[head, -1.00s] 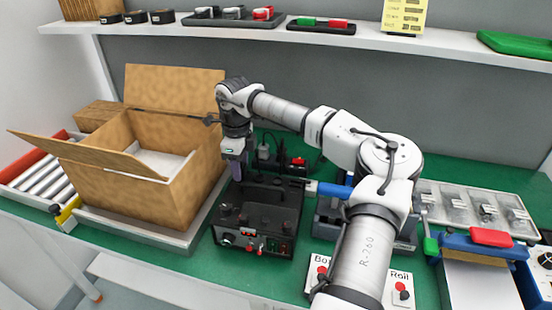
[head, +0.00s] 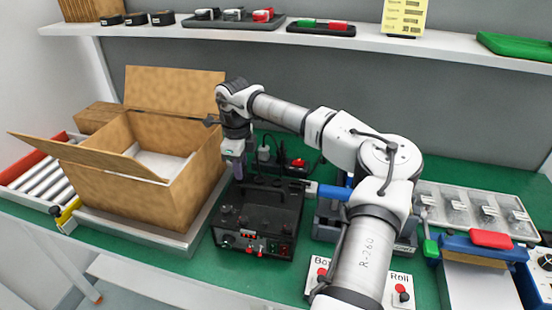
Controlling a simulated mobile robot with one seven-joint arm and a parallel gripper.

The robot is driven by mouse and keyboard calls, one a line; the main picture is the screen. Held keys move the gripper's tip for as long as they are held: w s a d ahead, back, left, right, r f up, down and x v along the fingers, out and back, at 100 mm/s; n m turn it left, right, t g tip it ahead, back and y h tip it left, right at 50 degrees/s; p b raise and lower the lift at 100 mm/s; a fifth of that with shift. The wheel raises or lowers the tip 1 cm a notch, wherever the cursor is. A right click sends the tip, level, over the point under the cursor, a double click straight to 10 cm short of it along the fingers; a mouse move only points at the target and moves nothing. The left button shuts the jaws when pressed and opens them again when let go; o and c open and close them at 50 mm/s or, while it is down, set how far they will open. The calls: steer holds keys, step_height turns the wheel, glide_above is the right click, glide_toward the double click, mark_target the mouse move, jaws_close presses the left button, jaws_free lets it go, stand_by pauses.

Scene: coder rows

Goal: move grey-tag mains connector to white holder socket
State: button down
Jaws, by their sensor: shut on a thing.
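My gripper (head: 238,172) points down at the back left of the black coder unit (head: 258,222), beside the brown box. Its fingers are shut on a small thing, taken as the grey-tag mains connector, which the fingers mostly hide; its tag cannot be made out. A red-and-black piece (head: 298,164) sits further right. I cannot tell which of the small fittings behind the unit is the white holder socket.
An open cardboard box (head: 150,195) on a metal plate stands close left of my gripper. A blue-handled item (head: 333,192) lies right of the unit, partly behind my arm. A shelf (head: 200,32) runs above the back. Clear trays (head: 475,208) stand at right.

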steer(key=shift+r, duration=0.15)
steer(key=shift+r+p, duration=1)
steer(key=shift+r, duration=0.45)
steer(key=shift+r, duration=0.25)
step_height(320, 180, up, 6)
steer(key=p, duration=0.4)
steer(key=shift+r+p, duration=0.15)
steer(key=shift+p, duration=0.15)
steer(key=w+d+p, duration=0.1)
steer(key=w+d, duration=0.1)
steer(key=d, duration=0.7)
steer(key=d+f+b, duration=0.1)
steer(key=d+f, duration=0.2)
steer(key=w+d+f+b, duration=0.1)
steer(key=d+f+b, duration=0.1)
steer(key=d+f, duration=0.1)
steer(key=w+d+f+b, duration=0.1)
steer(key=d+f, duration=0.3)
steer(key=f, duration=0.1)
steer(key=shift+b, duration=0.35)
step_height(320, 180, down, 3)
steer(key=shift+f+b, duration=0.15)
steer(key=shift+b, duration=0.65)
steer(key=shift+f, duration=0.55)
